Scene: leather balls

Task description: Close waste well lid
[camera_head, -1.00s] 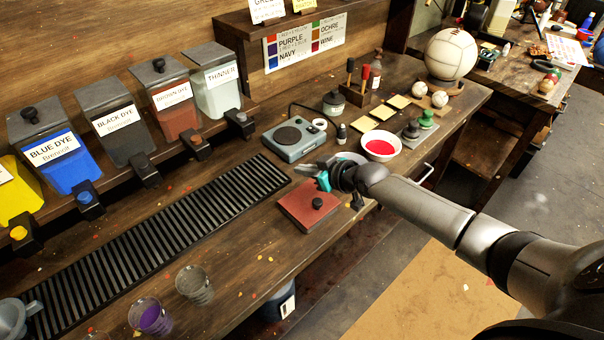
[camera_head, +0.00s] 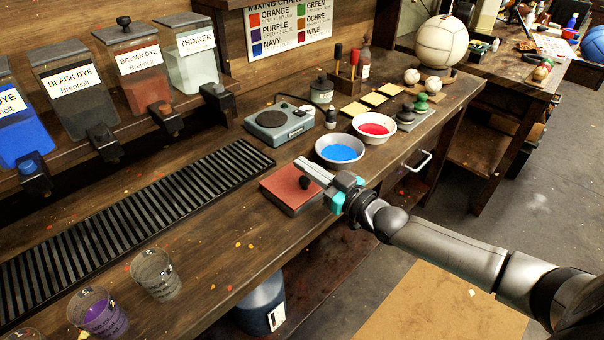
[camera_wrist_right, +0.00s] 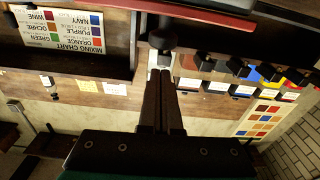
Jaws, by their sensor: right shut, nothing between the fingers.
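The waste well lid is a flat red square with a black knob (camera_head: 304,183); in the head view the lid (camera_head: 283,183) lies near the front edge of the workbench, a dark side showing below it. I cannot tell how it sits over the well. My right gripper (camera_head: 312,170) is shut and empty, its fingers just above and beside the knob, hiding part of the lid's right side. In the right wrist view the shut fingers (camera_wrist_right: 160,88) point at the black knob (camera_wrist_right: 162,38), with a red edge (camera_wrist_right: 205,12) above it. My left gripper is not in view.
A scale (camera_head: 279,124) is behind the lid. A slotted drain grate (camera_head: 130,222) runs left, with cups (camera_head: 155,272) in front. A blue container (camera_head: 262,302) stands below the bench.

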